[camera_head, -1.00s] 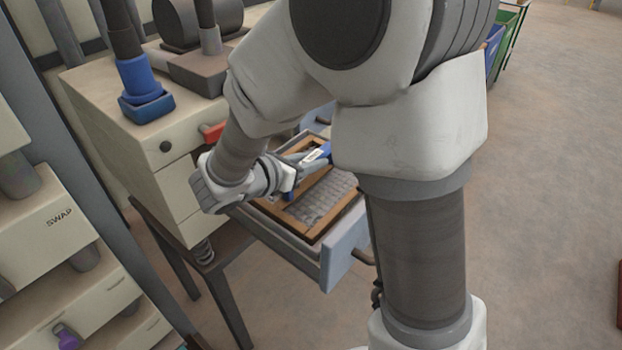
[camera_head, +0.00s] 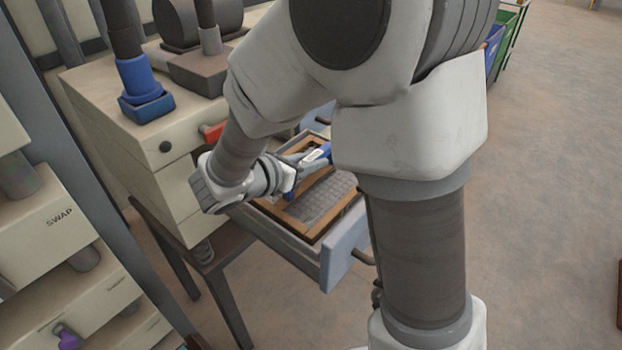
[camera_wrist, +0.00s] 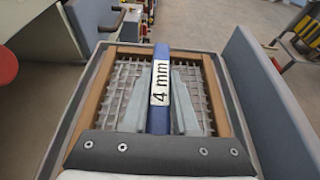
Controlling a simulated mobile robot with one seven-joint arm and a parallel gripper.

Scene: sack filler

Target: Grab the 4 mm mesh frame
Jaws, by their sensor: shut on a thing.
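The 4 mm mesh frame is a wooden-edged screen with grey wire mesh (camera_head: 325,198) and a blue bar labelled "4 mm". It is in the pulled-out drawer (camera_head: 344,252) of the beige cabinet. In the wrist view the blue bar (camera_wrist: 161,97) runs up the middle, with the mesh on both sides. My gripper (camera_wrist: 160,100) has a finger on each side of the blue bar and is shut on it. In the head view my arm hides part of the frame. I cannot tell whether the frame is clear of the drawer floor.
The drawer's raised front panel (camera_wrist: 262,88) is close on the right in the wrist view. A beige cabinet (camera_head: 110,110) with a blue spout (camera_head: 142,85) stands at left. A rack marked SWAP (camera_head: 60,222) is nearby. The floor at right is open.

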